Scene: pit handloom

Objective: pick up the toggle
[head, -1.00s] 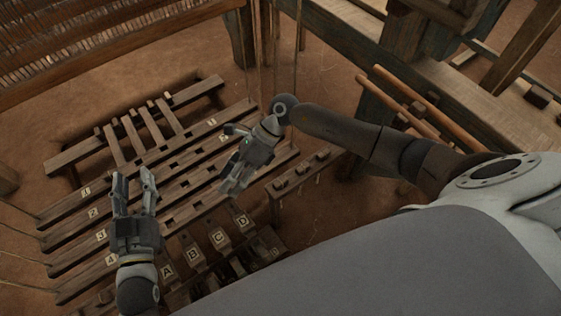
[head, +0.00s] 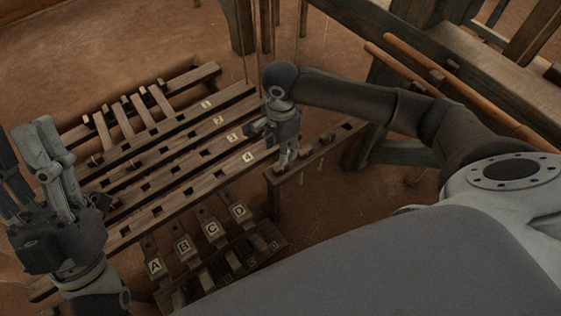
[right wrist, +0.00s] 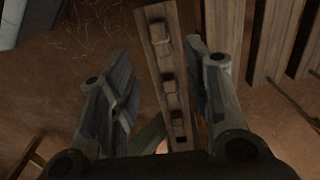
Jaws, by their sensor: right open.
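Several small wooden blocks that look like toggles sit along a narrow wooden rail (head: 337,141); one toggle (head: 327,138) is right of my right gripper. Thin cords hang below the rail. I cannot tell which toggle is meant. My right gripper (head: 286,155) points down at the rail's near left end, partly hiding the blocks there. In the right wrist view the right gripper (right wrist: 160,50) is open and empty, its fingers on either side of the rail, with toggles (right wrist: 168,80) between them. Whether it touches any is unclear. My left gripper (head: 25,140) is open and empty at far left.
Long slotted beams numbered 1 to 4 (head: 170,175) lie left of the rail. Lettered pedals A to D (head: 212,230) stand in front. A heavy timber frame with round poles (head: 430,75) is at the upper right. Bare earth floor (head: 340,215) shows right of the rail.

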